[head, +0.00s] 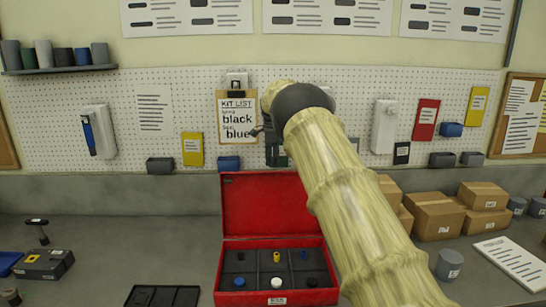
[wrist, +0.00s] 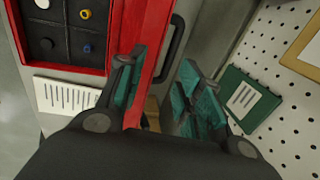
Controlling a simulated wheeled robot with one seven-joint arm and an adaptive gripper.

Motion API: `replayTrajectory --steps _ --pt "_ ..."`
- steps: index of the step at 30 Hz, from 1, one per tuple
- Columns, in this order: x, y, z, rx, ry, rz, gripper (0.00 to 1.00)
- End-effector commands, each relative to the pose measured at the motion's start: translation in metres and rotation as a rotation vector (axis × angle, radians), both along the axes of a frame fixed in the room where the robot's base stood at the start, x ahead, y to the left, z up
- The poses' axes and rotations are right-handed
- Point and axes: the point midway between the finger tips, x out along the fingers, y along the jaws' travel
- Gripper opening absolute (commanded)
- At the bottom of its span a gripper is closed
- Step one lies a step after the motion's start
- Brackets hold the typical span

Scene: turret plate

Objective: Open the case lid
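The red case (head: 230,298) stands on the bench in the head view with its red lid (head: 262,205) raised, roughly upright at the back. Its dark compartments hold small coloured pieces. My gripper (head: 276,152) is at the lid's upper edge, partly hidden by my arm. In the wrist view my gripper (wrist: 160,95) has its two green-padded fingers apart. The red lid (wrist: 152,45) runs between them, close to the left finger; I cannot tell whether it touches. A dark handle (wrist: 172,48) shows on the lid's outer side.
A pegboard (head: 350,110) with a kit list clipboard (head: 237,118) is behind the case. Cardboard boxes (head: 435,215) stand to the right. A grey cup (head: 449,264) is near my arm. A black tray (head: 160,296) lies left of the case.

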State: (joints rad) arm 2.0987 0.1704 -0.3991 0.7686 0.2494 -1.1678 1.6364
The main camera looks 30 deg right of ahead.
Motion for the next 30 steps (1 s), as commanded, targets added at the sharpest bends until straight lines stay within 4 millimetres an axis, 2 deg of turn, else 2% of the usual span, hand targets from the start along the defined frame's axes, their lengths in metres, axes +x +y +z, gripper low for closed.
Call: replayTrajectory --steps 4,8,21,25,30 --pt "0.0 0.0 0.003 0.0 -0.001 0.0 0.35" --pt "-0.002 0.001 0.015 0.0 -0.003 0.0 0.35" --pt "-0.016 0.008 0.089 0.001 -0.003 0.0 0.35" --pt "-0.02 0.009 0.106 0.0 -0.003 0.0 0.35" --pt "-0.022 0.01 0.117 0.0 -0.001 0.0 0.35"
